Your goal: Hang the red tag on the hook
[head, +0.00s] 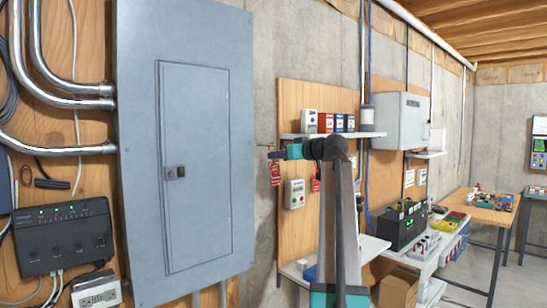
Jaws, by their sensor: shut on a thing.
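A thin metal hook (266,146) shows just above and left of the gripper tip. I cannot tell whether the tag touches it. A second red tag (316,184) shows lower right, partly hidden by my arm.
The large grey panel (190,150) stands close on the left. A plywood board (295,225) behind my gripper carries a shelf (365,135) with small boxes and a grey-white box with a green button (294,194). A workbench (485,206) stands at the far right.

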